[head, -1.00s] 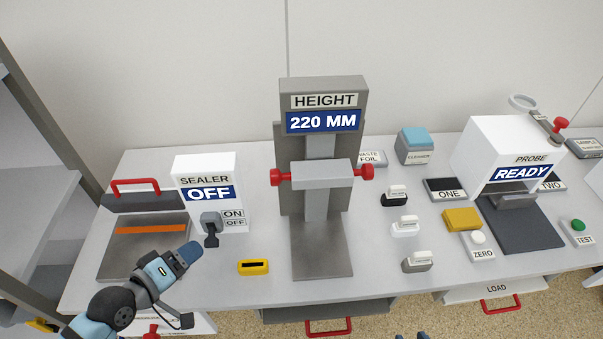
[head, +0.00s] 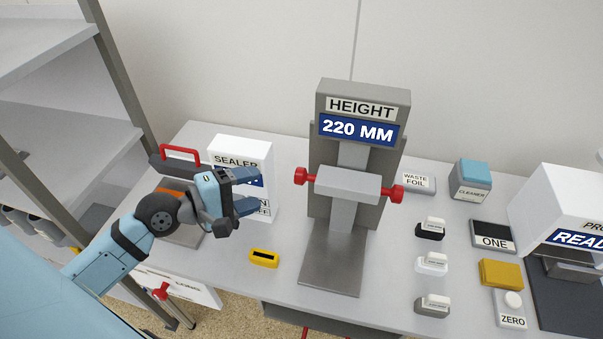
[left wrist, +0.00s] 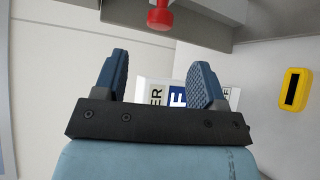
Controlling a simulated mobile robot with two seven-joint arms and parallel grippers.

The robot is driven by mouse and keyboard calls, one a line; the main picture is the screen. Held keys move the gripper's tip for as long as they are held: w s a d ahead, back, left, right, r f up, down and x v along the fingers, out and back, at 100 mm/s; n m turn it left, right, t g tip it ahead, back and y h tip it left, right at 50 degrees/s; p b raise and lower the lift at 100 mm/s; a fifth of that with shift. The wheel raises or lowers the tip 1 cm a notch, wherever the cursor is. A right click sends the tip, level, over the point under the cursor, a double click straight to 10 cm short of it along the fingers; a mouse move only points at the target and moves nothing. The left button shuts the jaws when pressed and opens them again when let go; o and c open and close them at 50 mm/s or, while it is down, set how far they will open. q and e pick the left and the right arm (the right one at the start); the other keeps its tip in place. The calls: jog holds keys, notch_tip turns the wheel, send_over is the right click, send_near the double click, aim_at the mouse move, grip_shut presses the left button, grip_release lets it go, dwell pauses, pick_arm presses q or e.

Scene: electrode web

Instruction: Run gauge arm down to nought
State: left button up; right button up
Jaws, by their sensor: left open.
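The height gauge (head: 328,255) stands upright in the middle of the table, and its display (head: 358,130) reads 220 MM. Its gauge arm (head: 347,184) is a grey block partway up the column, with a red knob (head: 301,176) at the left end and another red knob (head: 396,194) at the right end. My left gripper (head: 254,191) is open and empty, in front of the sealer and left of the gauge. In the left wrist view a red knob (left wrist: 160,18) shows beyond and above the open fingers (left wrist: 164,82). My right gripper is not in view.
The sealer (head: 255,152) is partly hidden behind my left gripper. A yellow block with a dark slot (head: 264,258) lies between sealer and gauge. Right of the gauge are several small blocks (head: 431,263), a cleaner box (head: 470,185) and the probe station (head: 560,205).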

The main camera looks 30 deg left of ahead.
aim_at(300, 176)
pick_arm(q)
jog(key=shift+p+x, duration=0.85)
jog(key=shift+x, duration=4.85)
jog(key=shift+s+d+f, duration=0.1)
jog(key=shift+c, duration=0.3)
grip_shut()
notch_tip(300, 176, down, 17)
jog(key=b, duration=0.9)
jog(key=shift+r, duration=0.2)
jog(key=shift+f, duration=0.35)
